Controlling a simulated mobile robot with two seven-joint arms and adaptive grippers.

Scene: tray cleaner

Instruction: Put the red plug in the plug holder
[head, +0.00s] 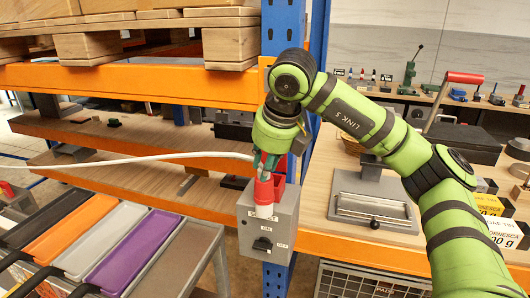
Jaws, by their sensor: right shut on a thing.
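My right gripper (266,163) points down and is shut on the red plug (264,188), near the blue post. A white cable (150,158) runs from the plug off to the left. The plug's pale lower end (264,211) overlaps the upper part of a grey box (285,222) fixed at the post. The box has a black switch and small labels on its front. I cannot tell whether the plug sits in the box or just in front of it. I cannot make out a separate plug holder. My left gripper is not in view.
The blue post (282,28) and orange beam (130,84) stand close to my right arm. Coloured trays (128,250) lie at lower left.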

